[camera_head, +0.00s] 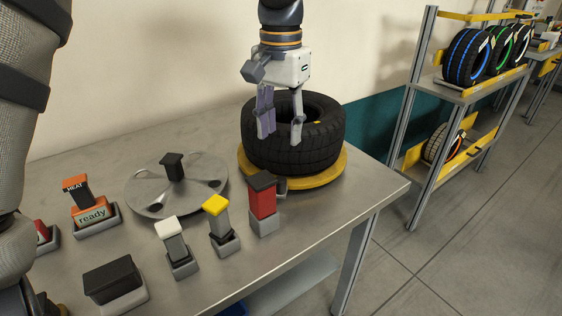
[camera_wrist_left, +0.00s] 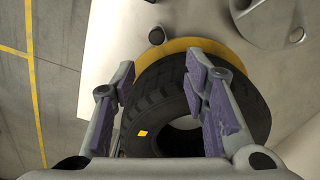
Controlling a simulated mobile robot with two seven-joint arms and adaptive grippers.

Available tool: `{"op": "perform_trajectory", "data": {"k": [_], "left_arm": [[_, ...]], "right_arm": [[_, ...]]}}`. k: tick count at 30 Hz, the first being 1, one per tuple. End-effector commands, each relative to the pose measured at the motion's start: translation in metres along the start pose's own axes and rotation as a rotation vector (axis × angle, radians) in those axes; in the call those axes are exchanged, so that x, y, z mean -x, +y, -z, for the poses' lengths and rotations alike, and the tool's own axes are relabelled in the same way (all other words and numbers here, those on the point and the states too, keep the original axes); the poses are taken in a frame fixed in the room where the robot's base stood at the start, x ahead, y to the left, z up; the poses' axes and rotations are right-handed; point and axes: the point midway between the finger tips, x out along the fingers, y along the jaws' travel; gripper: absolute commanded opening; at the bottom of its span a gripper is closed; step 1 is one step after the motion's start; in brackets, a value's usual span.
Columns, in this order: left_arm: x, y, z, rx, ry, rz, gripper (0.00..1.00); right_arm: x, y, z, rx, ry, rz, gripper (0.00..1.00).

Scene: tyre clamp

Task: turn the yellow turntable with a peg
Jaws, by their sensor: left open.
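The yellow turntable (camera_head: 328,177) lies near the right end of the metal table, with a black tyre (camera_head: 325,150) flat on it. It also shows as a yellow rim in the left wrist view (camera_wrist_left: 192,44). My left gripper (camera_head: 281,130) is open and empty, pointing down over the tyre's near left side. In the left wrist view its fingers (camera_wrist_left: 162,95) are spread above the tyre (camera_wrist_left: 170,130). My right gripper is not in view.
Left of the turntable lies a silver disc (camera_head: 190,192) with a dark knob. A red block (camera_head: 262,200), a yellow-topped block (camera_head: 218,220) and a white-topped block (camera_head: 172,240) stand in front. A shelf (camera_head: 478,92) with tyres stands right, beyond the table edge.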

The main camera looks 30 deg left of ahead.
Motion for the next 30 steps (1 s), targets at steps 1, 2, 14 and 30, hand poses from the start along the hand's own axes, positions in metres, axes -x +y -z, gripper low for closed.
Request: {"op": "perform_trajectory", "data": {"k": [1,2,14,30], "left_arm": [[-0.007,0.000,-0.001,0.000,-0.003,-0.001,0.41],[-0.012,0.000,-0.001,0.000,-0.005,-0.001,0.41],[-0.105,0.000,-0.001,-0.001,-0.004,-0.001,0.41],[-0.117,0.000,0.000,-0.001,0.002,0.000,0.09]], "right_arm": [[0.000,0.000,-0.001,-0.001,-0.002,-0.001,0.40],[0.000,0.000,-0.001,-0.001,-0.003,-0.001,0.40],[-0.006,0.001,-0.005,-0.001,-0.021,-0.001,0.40],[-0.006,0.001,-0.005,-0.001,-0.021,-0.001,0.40]]}}
